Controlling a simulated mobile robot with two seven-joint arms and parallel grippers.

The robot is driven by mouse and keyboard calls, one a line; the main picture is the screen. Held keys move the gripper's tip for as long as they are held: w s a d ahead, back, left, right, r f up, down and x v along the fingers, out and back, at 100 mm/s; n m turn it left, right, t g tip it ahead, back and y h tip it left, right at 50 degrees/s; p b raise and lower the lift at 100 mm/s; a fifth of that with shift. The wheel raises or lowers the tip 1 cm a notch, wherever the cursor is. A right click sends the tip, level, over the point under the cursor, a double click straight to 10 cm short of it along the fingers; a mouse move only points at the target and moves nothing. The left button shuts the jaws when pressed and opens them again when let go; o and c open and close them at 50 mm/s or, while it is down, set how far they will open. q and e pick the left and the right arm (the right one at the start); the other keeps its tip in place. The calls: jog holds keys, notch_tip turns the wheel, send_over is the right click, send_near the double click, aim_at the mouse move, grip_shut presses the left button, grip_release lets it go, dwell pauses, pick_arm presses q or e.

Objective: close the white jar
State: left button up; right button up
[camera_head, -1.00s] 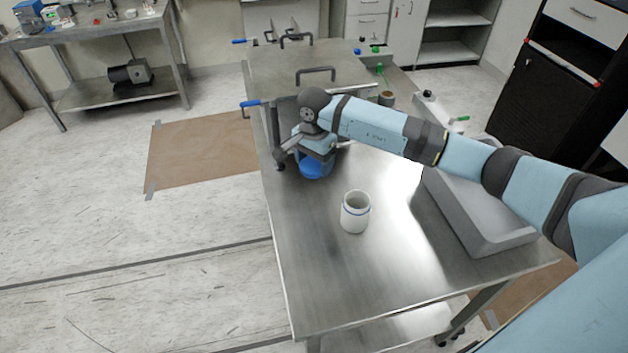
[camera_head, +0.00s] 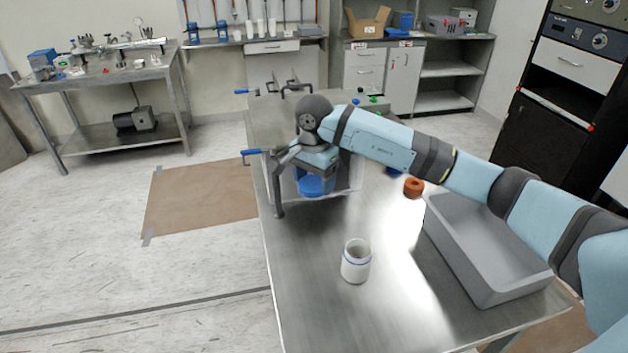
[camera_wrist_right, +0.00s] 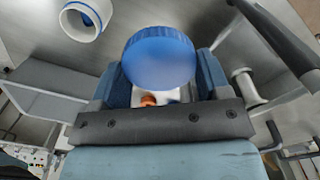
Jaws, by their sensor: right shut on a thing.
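The white jar (camera_head: 356,262), with a thin blue ring near its top, stands upright and open on the metal table. It also shows at the top left of the right wrist view (camera_wrist_right: 85,18). My right gripper (camera_head: 315,180) is shut on a round blue lid (camera_wrist_right: 158,58) with a ridged edge. The lid also shows under the gripper in the head view (camera_head: 312,187). It is apart from the jar, behind and to its left. The lid's underside is hidden. My left gripper is not in view.
A grey tray (camera_head: 478,285) lies at the table's right. A metal chamber (camera_head: 345,178) with an open front is close behind my right gripper. An orange ring-shaped thing (camera_head: 413,187) stands beyond the tray. The table around the jar is clear.

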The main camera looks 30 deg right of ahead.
jog(key=shift+s+a+f+n, duration=0.2)
jog(key=shift+s+a+n, duration=0.05)
jog(key=shift+s+n, duration=0.15)
jog(key=s+a+f+n, duration=0.2)
jog(key=s+a+n, duration=0.1)
jog(key=s+n, duration=0.3)
jog(key=s+a+f+n, duration=0.2)
jog(key=s+f+n, duration=0.1)
jog(key=s+n, duration=0.3)
jog(key=shift+s+a, duration=0.4)
jog(key=shift+s, duration=0.05)
